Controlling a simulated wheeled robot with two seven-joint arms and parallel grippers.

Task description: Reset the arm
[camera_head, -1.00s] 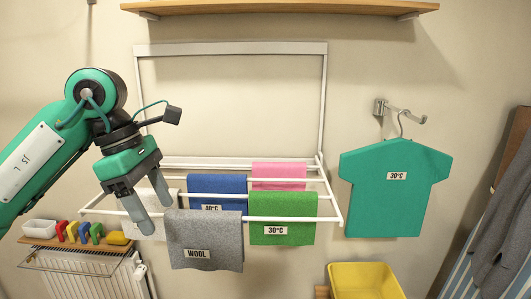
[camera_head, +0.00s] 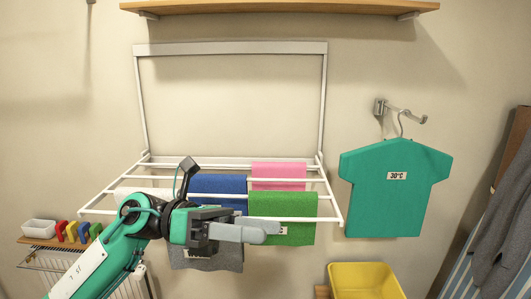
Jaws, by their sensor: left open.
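My left arm comes in from the lower left. Its gripper (camera_head: 262,232) points to the right in front of the drying rack, and I see nothing between its fingers. The gripper overlaps the grey cloth (camera_head: 213,262) and the lower part of the green cloth (camera_head: 283,204) in the picture; I cannot tell how close it is to them. A blue cloth (camera_head: 218,184) and a pink cloth (camera_head: 278,170) hang behind. The right gripper is not in view.
The white drying rack (camera_head: 329,189) folds out from the wall. A teal shirt (camera_head: 395,205) marked 30°C hangs from a hook at right. A yellow bin (camera_head: 365,281) stands below. A wooden shelf (camera_head: 280,7) is above. A small shelf with colored pegs (camera_head: 72,231) is at left.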

